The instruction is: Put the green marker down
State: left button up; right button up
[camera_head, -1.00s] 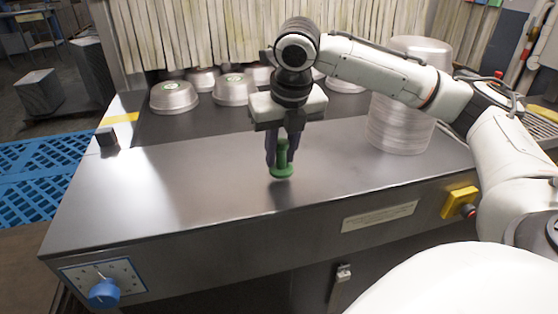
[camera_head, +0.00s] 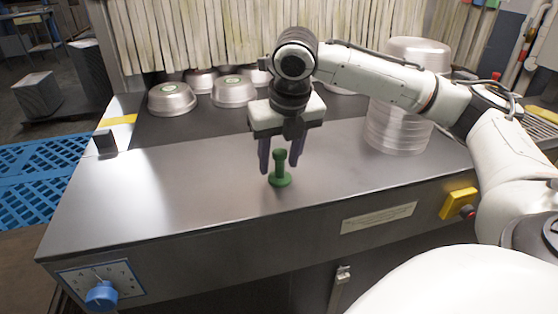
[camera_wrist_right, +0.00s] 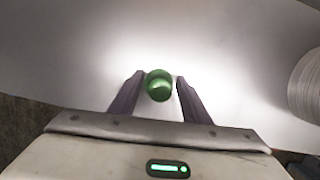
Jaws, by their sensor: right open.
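The green marker (camera_head: 280,169) stands upright on the metal counter (camera_head: 190,190), its round base on the surface. My right gripper (camera_head: 279,168) is open around and slightly behind it, with a dark finger on each side and gaps to the marker. In the right wrist view the marker's round green top (camera_wrist_right: 159,85) shows between the spread fingertips (camera_wrist_right: 158,85). My left gripper is not in view.
Several upturned metal pans (camera_head: 234,92) with green labels sit on the dark belt behind. A tall stack of pans (camera_head: 398,125) stands on the right. A blue knob (camera_head: 102,295) and a yellow switch box (camera_head: 459,203) are on the front. The counter's left part is clear.

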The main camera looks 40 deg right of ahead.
jog(key=p+v, duration=0.1)
jog(key=v, duration=1)
jog(key=shift+p, duration=0.35)
jog(key=shift+s+a+r, duration=0.1)
